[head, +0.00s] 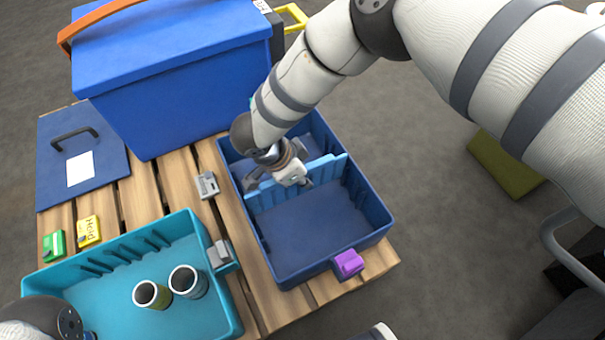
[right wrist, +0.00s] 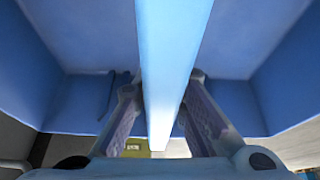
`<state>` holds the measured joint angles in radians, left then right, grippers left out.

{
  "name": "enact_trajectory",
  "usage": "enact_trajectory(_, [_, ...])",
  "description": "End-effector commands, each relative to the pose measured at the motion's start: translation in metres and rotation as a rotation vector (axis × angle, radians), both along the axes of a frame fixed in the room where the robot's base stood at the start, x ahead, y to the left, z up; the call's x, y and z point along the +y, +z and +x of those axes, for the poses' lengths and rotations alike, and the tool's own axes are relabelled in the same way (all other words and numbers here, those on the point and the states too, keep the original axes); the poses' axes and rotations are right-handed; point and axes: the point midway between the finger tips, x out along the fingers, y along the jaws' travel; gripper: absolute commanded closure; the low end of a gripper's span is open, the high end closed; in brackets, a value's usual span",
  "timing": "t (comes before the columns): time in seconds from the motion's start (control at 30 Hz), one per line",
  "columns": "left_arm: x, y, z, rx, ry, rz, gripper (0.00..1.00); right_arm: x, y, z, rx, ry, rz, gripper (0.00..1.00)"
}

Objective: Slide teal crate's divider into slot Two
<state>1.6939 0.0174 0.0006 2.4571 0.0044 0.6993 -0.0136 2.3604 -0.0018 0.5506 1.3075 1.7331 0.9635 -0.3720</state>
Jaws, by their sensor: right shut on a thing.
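The teal crate (head: 222,318) stands at the lower left with a row of slots along its far wall and two open cylinders (head: 187,281) inside. No divider shows standing in it. A light blue divider (head: 331,170) stands upright across the dark blue crate (head: 378,222). My right gripper (head: 292,180) reaches down into the dark blue crate and is shut on this divider; the right wrist view shows the divider (right wrist: 170,60) between its fingers. Slot labels are not readable. My left arm shows at the lower left corner; its gripper is out of view.
A large blue box (head: 170,95) stands behind the crates. A blue panel with a black handle (head: 75,139) lies at the left. Yellow (head: 89,231) and green (head: 54,245) blocks lie behind the teal crate. A purple tab (head: 348,263) is on the dark blue crate's front.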

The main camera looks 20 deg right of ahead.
Motion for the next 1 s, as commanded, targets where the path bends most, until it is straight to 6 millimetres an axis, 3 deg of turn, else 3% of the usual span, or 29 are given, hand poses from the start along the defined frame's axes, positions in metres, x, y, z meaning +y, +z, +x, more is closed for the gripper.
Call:
enact_trajectory(0.93, [-0.001, -0.013, -0.003, 0.024, -0.003, -0.003, 0.39, 0.000, -0.032, 0.000, 0.000, 0.000, 0.000, 1.00])
enact_trajectory(0.97, [-0.001, -0.013, -0.003, 0.023, -0.003, -0.003, 0.39, 0.000, -0.032, 0.000, 0.000, 0.000, 0.000, 0.82])
enact_trajectory(1.0, [-0.001, -0.013, -0.003, 0.023, -0.003, -0.003, 0.39, 0.000, -0.031, 0.000, 0.000, 0.000, 0.000, 0.73])
